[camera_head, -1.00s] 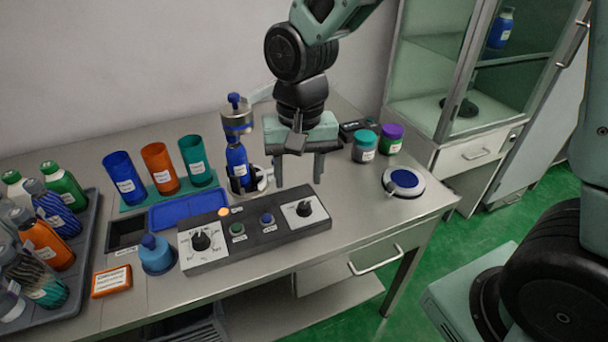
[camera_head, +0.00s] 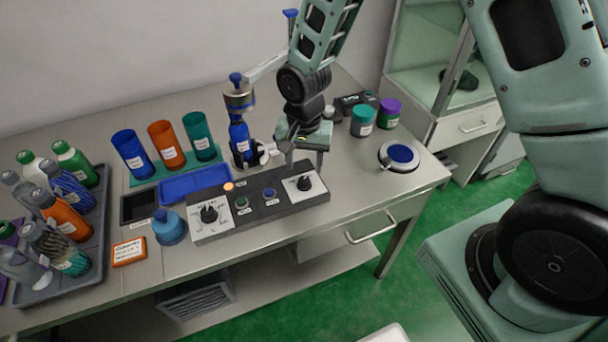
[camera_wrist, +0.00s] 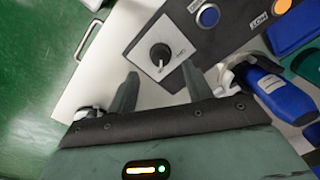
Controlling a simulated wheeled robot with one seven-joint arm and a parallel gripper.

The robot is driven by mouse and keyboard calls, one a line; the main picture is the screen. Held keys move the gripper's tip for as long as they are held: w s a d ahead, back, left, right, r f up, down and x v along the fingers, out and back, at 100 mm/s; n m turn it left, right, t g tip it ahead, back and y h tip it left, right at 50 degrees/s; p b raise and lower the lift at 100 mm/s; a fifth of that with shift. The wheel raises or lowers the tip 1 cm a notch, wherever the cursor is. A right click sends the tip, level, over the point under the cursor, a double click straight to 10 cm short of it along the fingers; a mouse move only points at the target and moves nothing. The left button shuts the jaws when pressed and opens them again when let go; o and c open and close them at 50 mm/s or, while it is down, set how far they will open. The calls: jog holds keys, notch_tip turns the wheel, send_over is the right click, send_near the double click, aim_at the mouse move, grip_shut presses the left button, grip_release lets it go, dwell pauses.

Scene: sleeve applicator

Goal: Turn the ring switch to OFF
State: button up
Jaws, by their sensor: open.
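A dark control panel (camera_head: 255,224) lies near the table's front edge. At its right end a black knob (camera_head: 304,183) sits on a white plate (camera_head: 318,189). In the wrist view this knob (camera_wrist: 160,52) shows a white pointer line; its plate's lettering is too small to read. At the panel's left end is another black knob (camera_head: 209,214) on a white dial plate. I cannot read which knob is labelled as the ring switch. My gripper (camera_head: 304,164) is open and empty, pointing down just above and behind the right knob. In the wrist view its fingertips (camera_wrist: 160,78) stand on either side, short of the knob.
A green button (camera_head: 241,203), a blue button (camera_head: 269,194) and a lit orange lamp (camera_head: 228,186) sit between the knobs. A blue bottle (camera_head: 240,137) in a holder stands close left of my gripper. Jars (camera_head: 362,121) and a round blue-topped pad (camera_head: 400,155) stand right.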

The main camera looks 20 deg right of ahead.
aim_at(304, 180)
notch_tip(304, 180, down, 6)
jog(key=shift+r+p, duration=0.1)
jog(key=shift+p, duration=0.2)
jog(key=c, duration=1)
